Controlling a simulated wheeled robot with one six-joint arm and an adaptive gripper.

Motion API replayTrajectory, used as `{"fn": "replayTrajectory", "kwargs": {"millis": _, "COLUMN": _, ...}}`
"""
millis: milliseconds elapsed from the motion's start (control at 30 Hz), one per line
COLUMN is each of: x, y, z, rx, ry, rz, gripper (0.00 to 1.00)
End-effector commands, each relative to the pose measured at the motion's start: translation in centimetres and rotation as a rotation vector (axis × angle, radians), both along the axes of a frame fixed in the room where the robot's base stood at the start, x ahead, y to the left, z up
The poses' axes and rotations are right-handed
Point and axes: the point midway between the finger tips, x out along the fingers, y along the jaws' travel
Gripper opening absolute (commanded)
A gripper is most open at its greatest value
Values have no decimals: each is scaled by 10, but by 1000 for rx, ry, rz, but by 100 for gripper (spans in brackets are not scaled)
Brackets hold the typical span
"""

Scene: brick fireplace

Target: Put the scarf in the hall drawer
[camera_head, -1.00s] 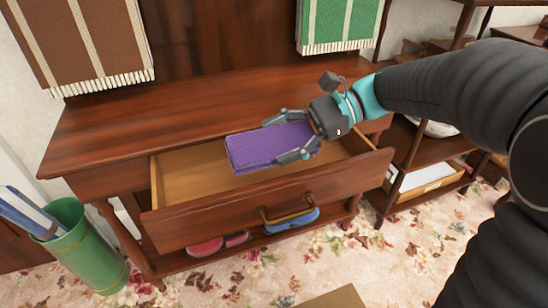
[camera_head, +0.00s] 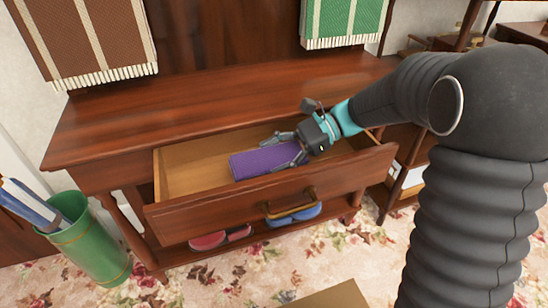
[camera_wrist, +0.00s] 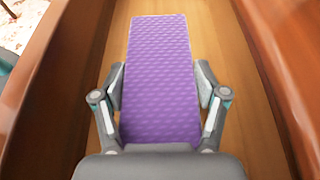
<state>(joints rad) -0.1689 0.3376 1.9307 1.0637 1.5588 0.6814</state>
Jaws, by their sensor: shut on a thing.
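The scarf (camera_head: 262,163) is a folded purple textured bundle inside the open hall drawer (camera_head: 205,213), in its middle part. My gripper (camera_head: 290,150) reaches into the drawer from the right and is shut on the scarf. In the wrist view the scarf (camera_wrist: 162,75) lies lengthwise between the two fingers (camera_wrist: 160,100), with bare wooden drawer floor (camera_wrist: 215,60) on both sides. Whether the scarf touches the floor all along its underside is hidden.
The drawer's front panel has a brass handle (camera_head: 290,203). Brown (camera_head: 95,40) and green (camera_head: 343,20) striped textiles hang above. A green umbrella stand (camera_head: 90,240) is at left, and shoes (camera_head: 220,239) sit on the lower shelf. The drawer's left end is empty.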

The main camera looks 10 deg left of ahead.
Motion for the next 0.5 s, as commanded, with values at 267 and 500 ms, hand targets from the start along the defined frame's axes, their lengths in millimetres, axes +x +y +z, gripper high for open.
{"fn": "replayTrajectory", "kwargs": {"millis": 267, "x": 4, "y": 2, "z": -13, "rx": -66, "ry": 107, "rz": -2, "gripper": 36}}
{"fn": "replayTrajectory", "kwargs": {"millis": 500, "x": 4, "y": 2, "z": -15, "rx": -64, "ry": 104, "rz": -1, "gripper": 36}}
